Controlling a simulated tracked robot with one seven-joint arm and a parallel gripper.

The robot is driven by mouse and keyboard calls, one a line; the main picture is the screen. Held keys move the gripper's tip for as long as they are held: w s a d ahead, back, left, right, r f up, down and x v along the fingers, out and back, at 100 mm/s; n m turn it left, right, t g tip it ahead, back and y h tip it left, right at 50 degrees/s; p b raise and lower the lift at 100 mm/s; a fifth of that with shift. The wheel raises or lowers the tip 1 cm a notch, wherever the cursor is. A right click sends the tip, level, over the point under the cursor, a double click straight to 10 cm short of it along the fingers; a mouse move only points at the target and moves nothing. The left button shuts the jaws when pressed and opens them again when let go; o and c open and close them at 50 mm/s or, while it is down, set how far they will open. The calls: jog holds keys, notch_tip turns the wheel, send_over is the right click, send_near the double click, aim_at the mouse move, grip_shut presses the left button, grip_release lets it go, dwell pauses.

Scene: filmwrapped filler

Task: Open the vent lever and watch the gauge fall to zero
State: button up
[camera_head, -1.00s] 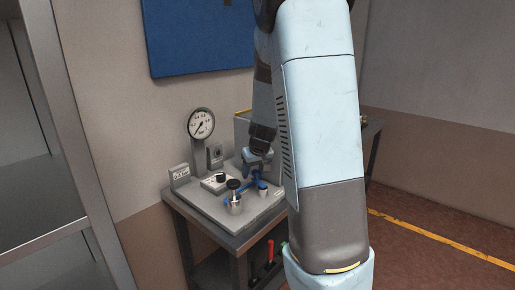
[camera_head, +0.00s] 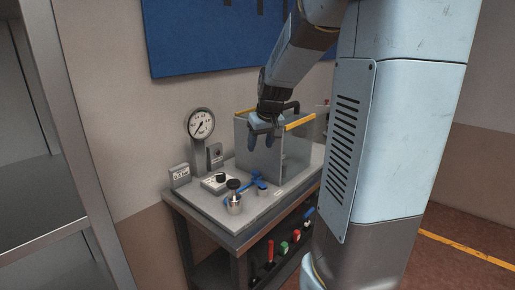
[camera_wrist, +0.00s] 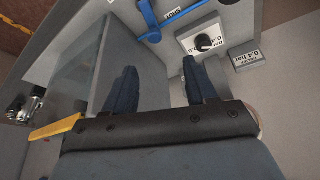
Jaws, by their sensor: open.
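The gauge (camera_head: 200,124) is a white round dial on a grey post at the back left of the bench plate. Its thin needle points to the lower left; the numbers are too small to read. The blue lever (camera_head: 257,182) lies on the plate in front of the gauge. In the wrist view the blue lever (camera_wrist: 149,20) shows at the top, partly cut off, beside a "SHUT" label. My gripper (camera_head: 261,147) is open and empty, fingers down, above and behind the lever, apart from it. Its two blue fingers also show in the wrist view (camera_wrist: 160,78).
A black-capped metal fitting (camera_head: 234,196) stands left of the lever. A black knob (camera_wrist: 204,42) sits on a labelled block. Coloured-handled items (camera_head: 283,248) are under the bench top.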

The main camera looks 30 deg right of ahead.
jog(key=s+a+r, duration=0.3)
jog(key=s+a, duration=0.1)
jog(key=s, duration=0.3)
jog(key=s+a+r, duration=0.3)
jog(key=s+a, duration=0.1)
jog(key=s, duration=0.4)
jog(key=shift+s+a+t+y, duration=0.2)
jog(key=shift+a+t+y, duration=0.15)
jog(key=shift+t+y, duration=0.05)
